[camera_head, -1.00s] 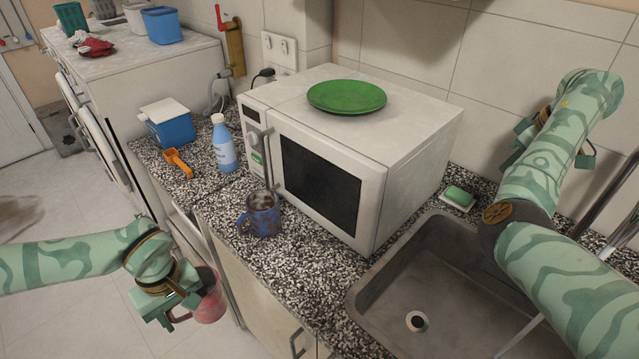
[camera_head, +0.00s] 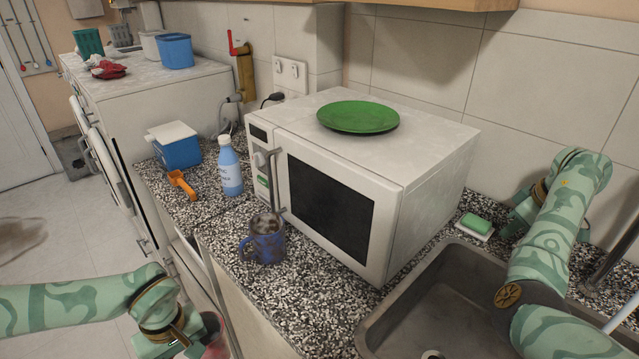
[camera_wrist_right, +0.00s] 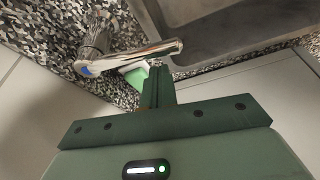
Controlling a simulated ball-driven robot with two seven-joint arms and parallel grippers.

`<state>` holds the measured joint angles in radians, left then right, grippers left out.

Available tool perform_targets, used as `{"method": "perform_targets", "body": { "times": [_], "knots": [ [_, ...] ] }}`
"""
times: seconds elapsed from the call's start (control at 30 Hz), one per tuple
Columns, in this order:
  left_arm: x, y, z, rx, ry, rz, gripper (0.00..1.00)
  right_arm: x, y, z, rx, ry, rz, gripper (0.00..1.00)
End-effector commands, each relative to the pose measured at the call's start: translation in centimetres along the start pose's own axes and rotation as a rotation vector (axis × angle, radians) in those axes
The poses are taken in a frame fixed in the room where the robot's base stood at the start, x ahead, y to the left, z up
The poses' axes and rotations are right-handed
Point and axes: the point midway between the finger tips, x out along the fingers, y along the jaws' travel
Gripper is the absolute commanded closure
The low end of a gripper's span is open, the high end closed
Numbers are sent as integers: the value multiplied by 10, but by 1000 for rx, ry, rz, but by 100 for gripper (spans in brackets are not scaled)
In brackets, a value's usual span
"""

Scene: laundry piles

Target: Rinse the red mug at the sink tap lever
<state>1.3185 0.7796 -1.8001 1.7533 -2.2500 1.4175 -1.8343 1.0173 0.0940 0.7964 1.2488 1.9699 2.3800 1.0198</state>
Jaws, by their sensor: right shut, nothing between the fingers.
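The red mug (camera_head: 216,344) is at the bottom left of the head view, mostly cut off by the frame edge and my gripper. My left gripper (camera_head: 192,350) is shut on it, off the counter's front edge. My right gripper (camera_head: 522,208) is beyond the sink, near the wall, partly hidden by its arm. In the right wrist view its fingers (camera_wrist_right: 158,86) are shut and empty. The chrome tap lever (camera_wrist_right: 140,53), with a blue dot, lies just past the fingertips there; I cannot tell whether they touch. The sink (camera_head: 440,300) is at the lower right.
A green sponge on a white dish (camera_head: 474,226) sits beside the sink, close to my right gripper. A blue mug (camera_head: 264,243) stands before the microwave (camera_head: 395,190), which bears a green plate (camera_head: 358,117). A blue bottle (camera_head: 230,166) and orange scoop (camera_head: 182,184) stand further left.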

Motion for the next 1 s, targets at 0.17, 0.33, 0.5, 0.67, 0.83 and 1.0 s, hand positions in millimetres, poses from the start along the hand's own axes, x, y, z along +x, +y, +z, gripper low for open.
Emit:
{"method": "perform_targets", "body": {
  "times": [0.17,0.33,0.5,0.67,0.83,1.0],
  "knots": [
    [-7,0,1,0,2,2,96,-5,0,11,-1,-1,0,100],
    [-7,0,1,0,2,1,96,-4,0,12,-1,0,-1,100],
    [-7,0,1,0,2,1,96,-4,0,12,-2,-1,-2,100],
    [-25,-1,2,0,9,7,96,-11,-2,17,-86,3,-34,100],
    [-26,-1,2,0,9,7,96,-10,-2,28,-109,1,-41,100],
    [-25,-1,2,0,9,7,96,-9,-2,29,-109,-2,-40,100]
  ]
}}
